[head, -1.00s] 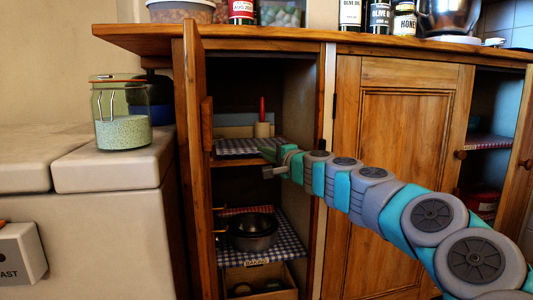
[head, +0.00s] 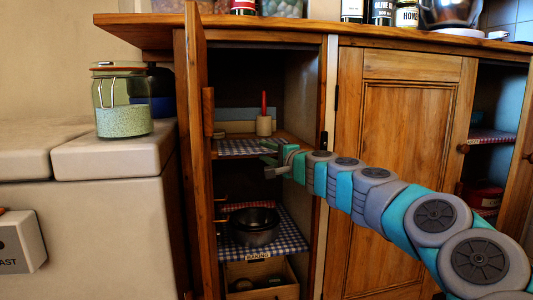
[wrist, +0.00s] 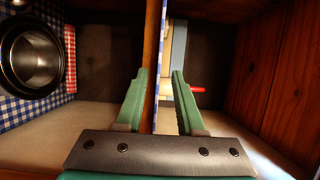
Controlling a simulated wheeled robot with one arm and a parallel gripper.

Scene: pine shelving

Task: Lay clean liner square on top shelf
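A blue-and-white checked liner (head: 240,147) lies on the top shelf (head: 284,136) of the open cabinet, toward the left, with bare wood showing to its right. I cannot tell if it lies square. In the wrist view the liner (wrist: 157,55) shows as a thin strip along the wooden shelf edge (wrist: 150,60). My gripper (head: 268,158) is at the front of this shelf, near the liner's right end. In the wrist view my gripper (wrist: 160,85) is open, with the shelf edge in line between its fingers. I cannot tell whether they touch it.
A red candle-like stick in a pale holder (head: 264,126) stands deeper on the top shelf. Below, a dark pot (head: 254,226) stands on a checked lower liner (head: 289,235). The open cabinet door (head: 196,150) is on the left. A glass jar (head: 122,105) stands on the counter.

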